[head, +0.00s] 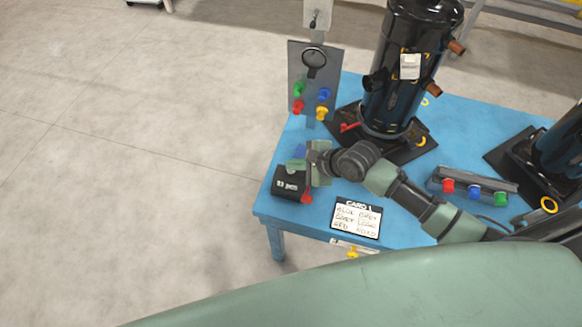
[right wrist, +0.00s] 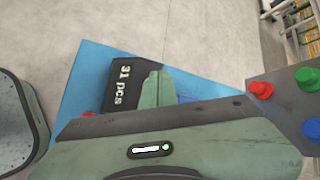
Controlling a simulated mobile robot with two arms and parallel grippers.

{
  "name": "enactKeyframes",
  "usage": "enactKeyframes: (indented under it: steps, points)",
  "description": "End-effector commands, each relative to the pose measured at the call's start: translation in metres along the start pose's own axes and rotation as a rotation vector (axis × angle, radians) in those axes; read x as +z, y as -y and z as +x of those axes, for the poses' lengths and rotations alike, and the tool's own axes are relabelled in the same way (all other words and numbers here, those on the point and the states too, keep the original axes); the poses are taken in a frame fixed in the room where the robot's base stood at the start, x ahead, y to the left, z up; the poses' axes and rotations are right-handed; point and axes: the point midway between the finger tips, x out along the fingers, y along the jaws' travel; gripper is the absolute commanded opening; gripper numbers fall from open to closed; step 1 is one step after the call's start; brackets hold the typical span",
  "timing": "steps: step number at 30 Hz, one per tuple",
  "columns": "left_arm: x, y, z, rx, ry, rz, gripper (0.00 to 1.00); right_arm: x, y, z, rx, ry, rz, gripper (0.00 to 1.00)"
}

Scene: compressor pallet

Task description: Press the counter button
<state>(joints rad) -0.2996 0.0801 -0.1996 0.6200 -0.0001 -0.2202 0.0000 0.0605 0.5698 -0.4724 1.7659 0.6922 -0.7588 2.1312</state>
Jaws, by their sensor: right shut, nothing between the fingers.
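The counter (head: 290,184) is a black box at the near left corner of the blue table; its white text reads "31 pcs" in the right wrist view (right wrist: 122,85). A red part (head: 306,197), possibly its button, shows at its right side, and a sliver of red shows in the right wrist view (right wrist: 89,114). My right gripper (head: 297,165) is shut and empty at the counter's far edge. Its green fingertips (right wrist: 157,88) overlap the counter in the wrist view; I cannot tell whether they touch. My left gripper is not in view.
A black compressor (head: 408,75) stands at the back. A card (head: 356,216) lies right of the counter. A grey rack (head: 470,186) holds coloured knobs. Floor is clear at left.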

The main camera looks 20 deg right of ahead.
Motion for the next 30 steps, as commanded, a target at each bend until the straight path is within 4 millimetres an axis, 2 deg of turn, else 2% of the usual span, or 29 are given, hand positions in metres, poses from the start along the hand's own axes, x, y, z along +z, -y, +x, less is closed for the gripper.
enactKeyframes:
  steps: [23, 30]
  points:
    - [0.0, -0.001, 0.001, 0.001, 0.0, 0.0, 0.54, -0.003, -0.004, 0.004, 0.002, -0.001, 0.001, 0.0]
    - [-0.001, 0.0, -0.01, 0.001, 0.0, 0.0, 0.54, 0.001, 0.0, -0.001, 0.003, -0.001, 0.002, 0.0]
